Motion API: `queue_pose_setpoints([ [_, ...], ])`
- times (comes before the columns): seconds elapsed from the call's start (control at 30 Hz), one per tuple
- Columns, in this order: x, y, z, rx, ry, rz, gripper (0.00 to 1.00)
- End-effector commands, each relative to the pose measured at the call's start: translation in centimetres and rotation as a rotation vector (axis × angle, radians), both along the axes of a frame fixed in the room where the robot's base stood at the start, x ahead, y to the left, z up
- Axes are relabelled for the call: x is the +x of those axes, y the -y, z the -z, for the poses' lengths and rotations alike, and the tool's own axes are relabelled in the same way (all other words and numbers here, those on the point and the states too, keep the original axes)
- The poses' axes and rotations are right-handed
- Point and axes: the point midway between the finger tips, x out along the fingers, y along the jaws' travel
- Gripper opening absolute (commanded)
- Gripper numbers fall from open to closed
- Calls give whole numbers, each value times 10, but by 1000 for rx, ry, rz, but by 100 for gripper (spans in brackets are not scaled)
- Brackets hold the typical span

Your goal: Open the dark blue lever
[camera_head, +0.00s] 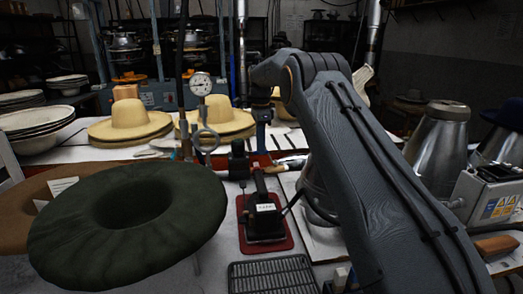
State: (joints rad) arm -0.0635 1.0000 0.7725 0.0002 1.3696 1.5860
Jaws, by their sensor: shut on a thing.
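My arm comes in from the lower right, bends over at the top and hangs down at the middle of the picture. My gripper (262,104) is at its end, small and dark in the view, and is shut on the upper part of a dark blue upright piece, which I take to be the dark blue lever (262,132). The lever stands behind the black device with a white label. Its lower end is partly hidden, and the fingertips are hard to make out.
A black labelled device (265,222) sits on a red mat. A dark green hat (128,222) fills the front left. A round gauge (201,84) stands near straw hats (130,120). Metal cones (438,142) and a control box (491,199) stand right of my arm.

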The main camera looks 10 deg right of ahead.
Motion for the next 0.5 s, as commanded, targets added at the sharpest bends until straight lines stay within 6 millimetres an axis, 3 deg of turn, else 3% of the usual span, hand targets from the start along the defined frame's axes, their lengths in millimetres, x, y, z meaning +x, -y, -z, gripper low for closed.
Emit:
queue_pose_setpoints([
  [0.5, 6, 1, -2, -1, 4, 80, 0],
])
